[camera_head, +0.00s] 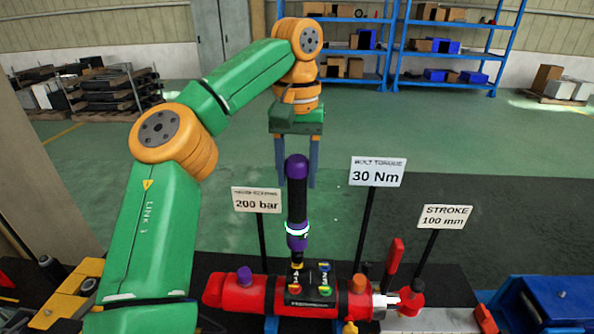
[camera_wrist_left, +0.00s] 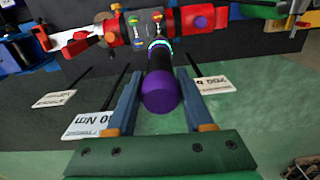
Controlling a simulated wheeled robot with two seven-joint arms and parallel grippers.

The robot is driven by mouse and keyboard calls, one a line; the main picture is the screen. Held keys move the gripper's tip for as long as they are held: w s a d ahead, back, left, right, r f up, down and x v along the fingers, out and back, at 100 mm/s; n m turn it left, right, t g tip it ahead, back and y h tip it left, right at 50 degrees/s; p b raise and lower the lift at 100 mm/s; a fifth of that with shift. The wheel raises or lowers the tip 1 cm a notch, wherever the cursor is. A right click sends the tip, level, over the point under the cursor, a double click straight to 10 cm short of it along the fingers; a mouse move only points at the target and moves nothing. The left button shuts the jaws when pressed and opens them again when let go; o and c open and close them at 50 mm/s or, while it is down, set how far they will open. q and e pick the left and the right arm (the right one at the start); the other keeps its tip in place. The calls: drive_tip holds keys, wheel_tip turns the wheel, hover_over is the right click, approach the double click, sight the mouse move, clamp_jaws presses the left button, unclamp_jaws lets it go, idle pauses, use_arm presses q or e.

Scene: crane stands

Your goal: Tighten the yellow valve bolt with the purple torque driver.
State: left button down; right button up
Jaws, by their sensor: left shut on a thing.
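The purple torque driver (camera_head: 297,205) stands nearly upright, with a purple cap, a black grip and a lit green ring near its lower end. My left gripper (camera_head: 297,176) is shut on it, a blue finger on each side of the upper part. The driver also shows in the left wrist view (camera_wrist_left: 161,93), its cap towards the camera. The yellow valve bolt (camera_head: 296,264) is on the black valve block (camera_head: 310,295), right at the driver's tip and mostly hidden by it. I cannot tell whether the tip is fully seated. My right gripper is not in view.
The block sits on a red cylinder (camera_head: 237,292) with blue, green and red fittings beside the bolt. Signs reading 200 bar (camera_head: 256,201), 30 Nm (camera_head: 377,172) and STROKE 100 mm (camera_head: 444,217) stand on posts around it. A blue case (camera_head: 560,300) lies at right.

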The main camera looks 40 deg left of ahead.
sight(297, 160)
use_arm(q)
drive_tip(key=shift+f+b, duration=0.65)
drive_tip(key=shift+f, duration=0.15)
drive_tip(key=shift+p, duration=1)
idle(2.5)
drive_tip(key=shift+f+p, duration=0.15)
drive_tip(key=shift+p, duration=0.25)
idle(1.5)
wheel_tip(297, 160, up, 3)
drive_tip(key=shift+r+p, duration=0.1)
drive_tip(key=shift+p, duration=1.15)
drive_tip(key=shift+r, duration=1.05)
drive_tip(key=shift+f, duration=0.15)
